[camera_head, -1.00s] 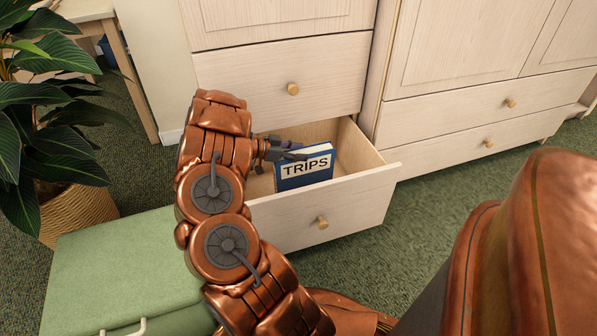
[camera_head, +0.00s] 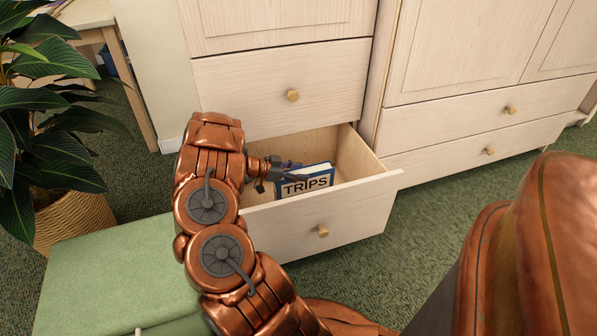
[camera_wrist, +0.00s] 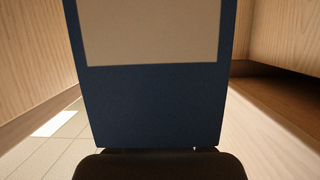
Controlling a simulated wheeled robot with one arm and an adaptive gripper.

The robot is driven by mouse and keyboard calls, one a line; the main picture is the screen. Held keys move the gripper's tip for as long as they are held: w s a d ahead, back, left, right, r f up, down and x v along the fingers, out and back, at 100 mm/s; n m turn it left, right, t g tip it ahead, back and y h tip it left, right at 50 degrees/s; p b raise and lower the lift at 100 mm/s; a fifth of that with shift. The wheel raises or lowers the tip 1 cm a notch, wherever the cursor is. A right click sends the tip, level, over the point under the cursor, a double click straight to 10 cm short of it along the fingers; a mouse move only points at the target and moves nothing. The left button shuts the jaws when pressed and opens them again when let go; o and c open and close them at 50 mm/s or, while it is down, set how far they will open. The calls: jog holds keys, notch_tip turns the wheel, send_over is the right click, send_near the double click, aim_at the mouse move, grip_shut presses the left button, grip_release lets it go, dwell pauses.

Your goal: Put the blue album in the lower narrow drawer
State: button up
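The blue album (camera_head: 318,182), marked TRIPS on a pale label, is inside the open lower narrow drawer (camera_head: 330,215). It stands up on edge, and its lower part is hidden behind the drawer's front panel. My gripper (camera_head: 289,173) reaches in from the left with its fingers at the album's upper left part, shut on it. In the wrist view the album (camera_wrist: 155,108) fills the middle, close in front of my gripper. Whether the album touches the drawer floor is hidden.
The closed upper narrow drawer (camera_head: 285,85) is right above the open one. A wide cabinet (camera_head: 470,100) with closed drawers stands to the right. A green box-like seat (camera_head: 115,265) and a potted plant (camera_head: 70,220) are at the left. Open carpet lies right of the drawer.

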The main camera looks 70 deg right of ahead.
jog(key=shift+o, duration=1.3)
jog(key=shift+w+a+r, duration=0.1)
jog(key=shift+w+r, duration=0.05)
jog(key=shift+r, duration=0.1)
jog(key=shift+p+v, duration=1.2)
jog(key=shift+v, duration=2.35)
jog(key=shift+r, duration=0.1)
